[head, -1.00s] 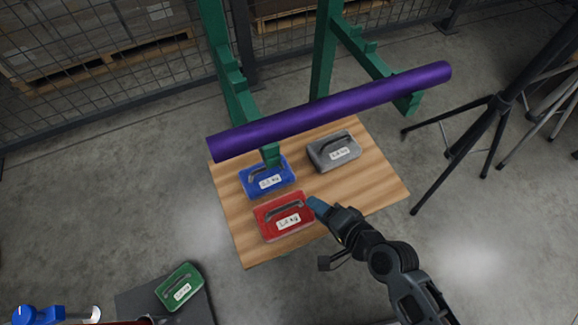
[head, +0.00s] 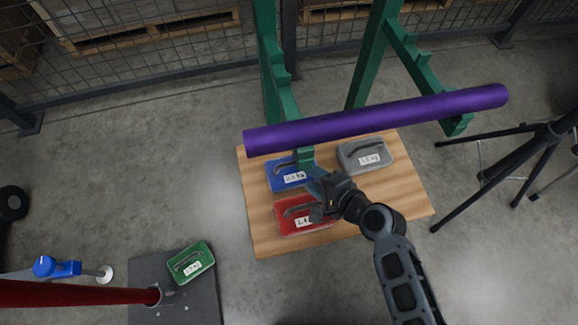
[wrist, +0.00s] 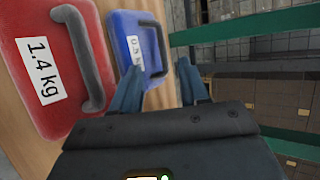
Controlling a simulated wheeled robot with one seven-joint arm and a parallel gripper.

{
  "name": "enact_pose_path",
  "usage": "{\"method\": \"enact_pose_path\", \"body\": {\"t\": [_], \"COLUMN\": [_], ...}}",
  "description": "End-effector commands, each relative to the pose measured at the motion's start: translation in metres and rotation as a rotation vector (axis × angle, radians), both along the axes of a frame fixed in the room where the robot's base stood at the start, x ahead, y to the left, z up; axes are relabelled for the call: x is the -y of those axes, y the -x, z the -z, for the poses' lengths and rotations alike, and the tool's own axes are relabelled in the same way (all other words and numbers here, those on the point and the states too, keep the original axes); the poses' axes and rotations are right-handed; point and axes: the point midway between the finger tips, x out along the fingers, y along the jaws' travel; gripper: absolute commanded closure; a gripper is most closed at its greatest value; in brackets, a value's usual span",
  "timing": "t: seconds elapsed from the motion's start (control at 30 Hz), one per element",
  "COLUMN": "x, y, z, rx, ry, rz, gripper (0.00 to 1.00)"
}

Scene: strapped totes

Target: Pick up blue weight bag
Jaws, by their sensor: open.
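The blue weight bag (head: 284,177) lies on the wooden table (head: 262,228), under the near end of the green rack. It has a dark handle and a white label, and my gripper hides part of its right side. It also shows in the wrist view (wrist: 126,28), ahead of the fingers, its label partly readable as 0.5 kg. My gripper (head: 312,176) is open and empty beside the blue bag's right edge. In the wrist view the two blue fingers (wrist: 160,82) stand apart just short of the bag, around nothing.
A red 1.4 kg bag (head: 290,220) lies nearest my gripper, and a grey bag (head: 362,158) lies right. A purple roll (head: 380,120) rests on the green rack (head: 280,95) above the table. A green bag (head: 190,264) lies on a dark platform.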

Motion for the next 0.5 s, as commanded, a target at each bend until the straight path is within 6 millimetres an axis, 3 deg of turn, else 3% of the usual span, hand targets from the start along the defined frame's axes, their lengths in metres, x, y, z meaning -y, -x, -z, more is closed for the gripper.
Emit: {"method": "enact_pose_path", "body": {"t": [0.5], "x": [-0.033], "y": [-0.032], "z": [0.029], "rx": [-0.005], "ry": [-0.009], "rz": [-0.004], "gripper": [0.56]}}
